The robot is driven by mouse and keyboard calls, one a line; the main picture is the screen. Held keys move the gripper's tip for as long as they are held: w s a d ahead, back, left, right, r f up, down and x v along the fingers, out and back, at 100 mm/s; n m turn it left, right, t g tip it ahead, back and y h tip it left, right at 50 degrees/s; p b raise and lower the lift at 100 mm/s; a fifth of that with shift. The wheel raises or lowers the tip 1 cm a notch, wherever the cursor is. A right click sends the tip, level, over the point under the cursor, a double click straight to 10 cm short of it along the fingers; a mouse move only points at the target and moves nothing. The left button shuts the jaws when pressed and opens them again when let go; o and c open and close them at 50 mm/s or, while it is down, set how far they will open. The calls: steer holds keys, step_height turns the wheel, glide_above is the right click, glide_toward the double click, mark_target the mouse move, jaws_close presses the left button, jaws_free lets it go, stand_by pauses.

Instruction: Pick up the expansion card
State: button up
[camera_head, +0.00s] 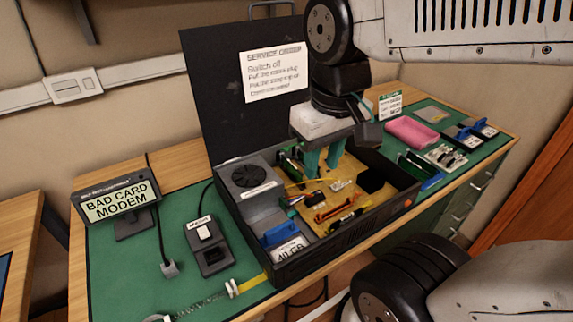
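My gripper (322,168) points down into the open black computer case (338,248). Its two teal fingers are apart, with no held object visible between them. A green card (292,165) stands in the case at the back, just left of the fingers and partly hidden. Another green card (416,165) lies on the mat to the right of the case. I cannot tell for certain which is the expansion card. A display (118,203) at the left reads "BAD CARD MODEM".
The raised black lid (215,95) stands behind the case with a service-order sheet (274,72). A power supply (251,178) and a drive (288,250) fill the case's left side.

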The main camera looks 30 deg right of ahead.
steer(key=w+d+f, duration=0.3)
steer(key=w, duration=0.7)
steer(key=g, duration=0.1)
glide_above(294, 166)
step_height(294, 166, down, 12)
step_height(294, 166, down, 7)
steer(key=shift+f, duration=0.5)
jaws_close()
